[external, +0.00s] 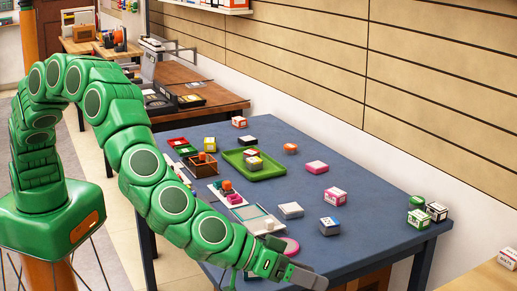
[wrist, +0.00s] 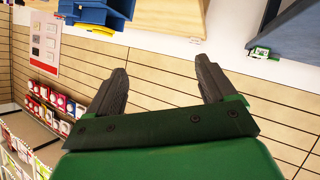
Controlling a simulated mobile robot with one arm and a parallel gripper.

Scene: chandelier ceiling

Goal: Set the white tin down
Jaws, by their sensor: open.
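My gripper (external: 298,268) is at the near edge of the blue table (external: 375,207), beside a pink round thing (external: 290,247). In the wrist view my gripper (wrist: 161,68) has its two dark fingers spread apart with nothing between them. A low white tin-like block with a greyish top (external: 291,210) stands on the table beyond the gripper, apart from it. A white and blue block (external: 330,226) stands to its right. I cannot tell for certain which of these is the white tin. Neither shows in the wrist view.
A green tray (external: 277,173) holding small boxes lies mid-table.

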